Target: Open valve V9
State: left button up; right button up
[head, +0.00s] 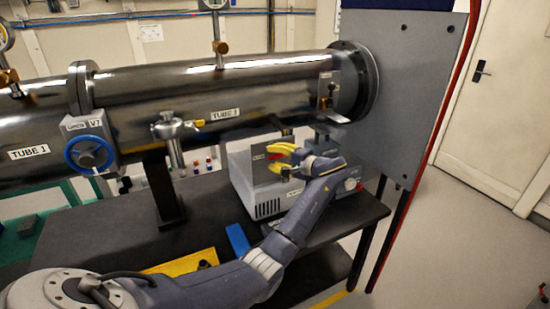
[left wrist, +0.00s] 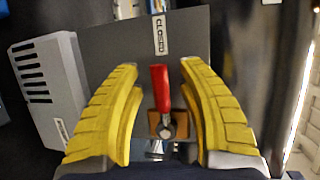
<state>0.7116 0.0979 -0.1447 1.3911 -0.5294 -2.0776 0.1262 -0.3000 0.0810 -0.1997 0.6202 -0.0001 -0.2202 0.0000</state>
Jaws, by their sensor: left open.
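In the left wrist view a red lever handle (left wrist: 161,88) stands on a brass-coloured valve body (left wrist: 168,124) with a round metal pivot. The lever points toward a plate marked CLOSED (left wrist: 159,35). The open yellow fingers of my left gripper (left wrist: 160,75) are on both sides of the lever, with gaps visible on each side. In the head view my left gripper (head: 285,158) is in front of the grey box under the right end of the tube. I cannot read a V9 label in either view. My right gripper is not in view.
The steel tube (head: 270,88) runs above my gripper to a flange and a grey panel (head: 410,85). A grey box (head: 250,188) stands on the dark table (head: 130,237). A blue block (head: 238,240) lies near my arm.

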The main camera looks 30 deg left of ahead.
pick_arm(q)
grip_shut()
dwell(0.3)
